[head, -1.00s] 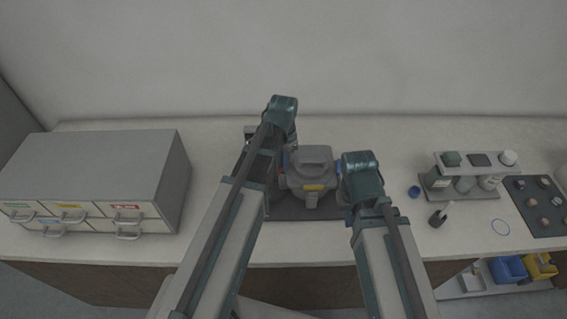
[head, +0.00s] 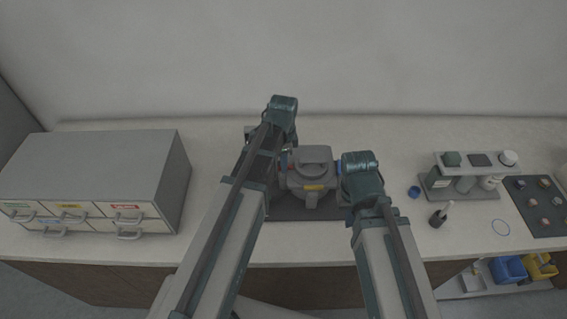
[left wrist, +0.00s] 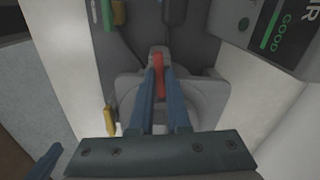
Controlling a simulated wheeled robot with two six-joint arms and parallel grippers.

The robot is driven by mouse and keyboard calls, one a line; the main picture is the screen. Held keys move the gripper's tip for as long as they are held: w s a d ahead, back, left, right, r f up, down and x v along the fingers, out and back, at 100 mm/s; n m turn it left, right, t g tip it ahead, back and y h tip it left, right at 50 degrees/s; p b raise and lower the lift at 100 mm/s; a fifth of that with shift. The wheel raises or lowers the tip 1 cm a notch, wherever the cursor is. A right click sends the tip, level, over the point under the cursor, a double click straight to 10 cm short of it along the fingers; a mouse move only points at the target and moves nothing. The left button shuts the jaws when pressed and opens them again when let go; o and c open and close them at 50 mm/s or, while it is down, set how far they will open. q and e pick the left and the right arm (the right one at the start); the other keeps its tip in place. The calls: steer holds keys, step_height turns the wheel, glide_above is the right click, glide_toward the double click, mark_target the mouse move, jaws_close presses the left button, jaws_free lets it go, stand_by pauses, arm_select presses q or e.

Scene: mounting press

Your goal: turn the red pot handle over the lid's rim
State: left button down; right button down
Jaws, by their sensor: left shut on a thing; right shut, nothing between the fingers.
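The grey mounting press (head: 315,180), with its rounded lid on top and a yellow label on its front, stands on a dark mat (head: 290,213) on the bench. In the left wrist view the red handle (left wrist: 158,60) lies between the blue fingers of my left gripper (left wrist: 160,72), which is shut on it. The round grey press lid (left wrist: 200,100) is behind the fingers. In the head view my left gripper (head: 285,160) is at the press's left side, mostly hidden by its arm. My right gripper (head: 341,168) is shut and empty at the press's right side, mostly hidden by its wrist.
A grey drawer cabinet (head: 110,165) stands at the left. A green-marked unit (left wrist: 270,30) is close at the wrist view's upper right.

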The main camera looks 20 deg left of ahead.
stand_by(0.4)
arm_select(q)
steer(key=c, duration=0.9)
jaws_free()
step_height(320, 180, up, 14)
steer(key=p, duration=1.3)
steer(key=shift+f+p, duration=0.1)
steer(key=shift+p, duration=0.3)
steer(key=s+d+f+n+b, duration=0.3)
steer(key=s+f+b, duration=0.1)
steer(key=s, duration=0.1)
steer(key=s+d+f+n+b, duration=0.3)
steer(key=s+d+f+b, duration=0.1)
steer(key=s+d+f+n+y+b, duration=0.1)
steer(key=s+d+f+n+b, duration=0.2)
steer(key=s+f+b, duration=0.1)
steer(key=shift+s+d+f, duration=0.1)
steer(key=shift+s+d, duration=0.05)
steer(key=shift+s, duration=0.3)
steer(key=shift+s+d+f, duration=0.1)
steer(key=shift+s+d, duration=0.05)
steer(key=shift+s, duration=0.25)
